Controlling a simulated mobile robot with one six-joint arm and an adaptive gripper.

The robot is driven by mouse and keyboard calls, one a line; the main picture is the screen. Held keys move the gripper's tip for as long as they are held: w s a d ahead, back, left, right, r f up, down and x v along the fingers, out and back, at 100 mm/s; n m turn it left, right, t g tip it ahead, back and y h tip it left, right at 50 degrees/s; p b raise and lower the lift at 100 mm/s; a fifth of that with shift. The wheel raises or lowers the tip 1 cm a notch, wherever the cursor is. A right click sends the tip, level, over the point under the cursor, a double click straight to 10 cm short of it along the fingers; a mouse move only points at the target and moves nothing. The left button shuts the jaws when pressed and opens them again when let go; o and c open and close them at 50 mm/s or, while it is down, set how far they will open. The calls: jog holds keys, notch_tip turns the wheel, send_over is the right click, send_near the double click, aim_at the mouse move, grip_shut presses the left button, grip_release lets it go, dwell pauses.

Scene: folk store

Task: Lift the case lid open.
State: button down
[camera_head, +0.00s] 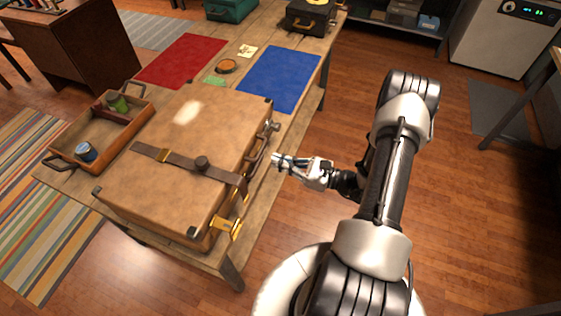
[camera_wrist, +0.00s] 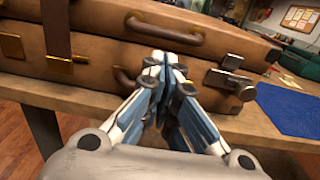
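The case (camera_head: 185,165) is a large brown box with dark corners, lying flat on the wooden table. Its lid (camera_head: 215,120) looks down, with a seam along the front in the wrist view. A dark strap (camera_head: 182,165) crosses the lid. A gold latch (camera_head: 228,226) sticks out at the near end of the front; a silver latch (camera_wrist: 228,82) is at the other end. A brown handle (camera_wrist: 165,33) is on the upper front. My gripper (camera_head: 277,160) is beside the case front, fingertips together (camera_wrist: 172,62), with nothing visible between them. The fingers partly hide the case front below the handle.
A wooden tray (camera_head: 62,152) with a green item (camera_head: 118,103) and a blue-topped jar (camera_head: 87,151) stands left of the case. A red mat (camera_head: 182,60) and a blue mat (camera_head: 280,78) lie behind it.

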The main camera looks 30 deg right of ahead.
aim_at(261, 151)
jog(key=shift+w+a, duration=0.1)
jog(key=shift+x, duration=3.35)
jog(key=shift+s+d+b, duration=0.25)
jog(key=shift+s+b, duration=0.05)
jog(key=shift+r+p, duration=0.95)
jog(key=shift+r, duration=0.4)
jog(key=shift+w+r+p, duration=0.1)
jog(key=shift+r+p, duration=0.8)
jog(key=shift+r, duration=0.4)
jog(key=shift+r, duration=0.1)
